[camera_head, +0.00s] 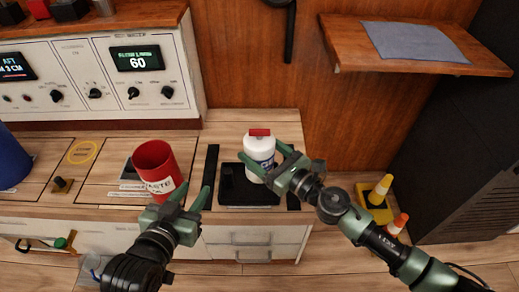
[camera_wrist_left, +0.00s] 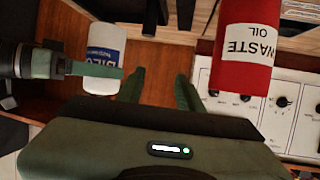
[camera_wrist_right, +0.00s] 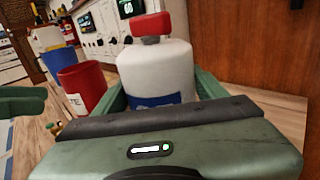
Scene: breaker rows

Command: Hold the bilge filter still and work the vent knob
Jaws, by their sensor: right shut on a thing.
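The bilge filter (camera_head: 260,154) is a white canister with a blue label and a red vent knob (camera_head: 259,132) on top. It stands upright at the black tray (camera_head: 232,190) on the counter. My right gripper (camera_head: 264,163) is shut on the canister's body from the right; the right wrist view shows a finger on each side of the filter (camera_wrist_right: 155,75) and the knob (camera_wrist_right: 151,27) above. My left gripper (camera_head: 192,192) is open and empty, left of the filter and in front of the waste cup. In the left wrist view its fingers (camera_wrist_left: 160,85) are apart with nothing between them.
A red waste oil cup (camera_head: 157,165) stands left of the tray, close to my left gripper. A control panel (camera_head: 100,75) rises behind the counter. A wooden shelf (camera_head: 405,45) with a grey cloth juts out at upper right.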

